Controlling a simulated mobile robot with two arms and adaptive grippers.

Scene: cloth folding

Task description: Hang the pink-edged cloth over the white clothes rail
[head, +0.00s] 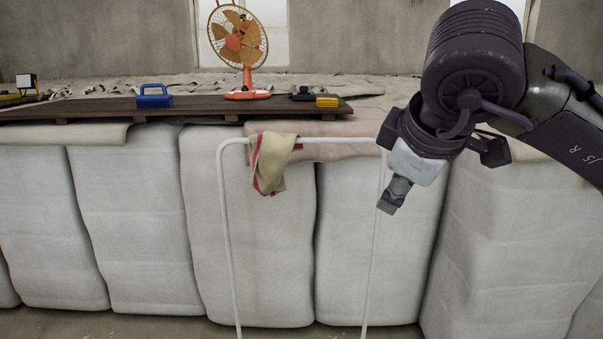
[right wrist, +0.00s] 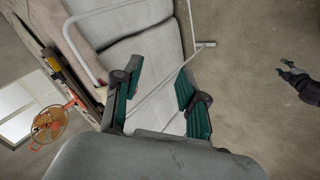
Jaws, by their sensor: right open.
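The pink-edged cloth (head: 269,168), beige with a pink-red border, hangs bunched over the top bar of the white clothes rail (head: 225,215), near its left end. A longer part droops on the near side. My right gripper (head: 387,209) is to the right of the cloth and apart from it, at the rail's right end in the picture. In the right wrist view its teal fingers (right wrist: 162,95) are spread with no cloth between them; the rail (right wrist: 187,20) shows beyond.
Behind the rail stand large pale sacks (head: 135,220). A dark wooden board (head: 200,107) on top carries an orange fan (head: 244,60), a blue box (head: 154,97) and a yellow item (head: 327,102). Bare floor (right wrist: 260,30) lies open in the right wrist view.

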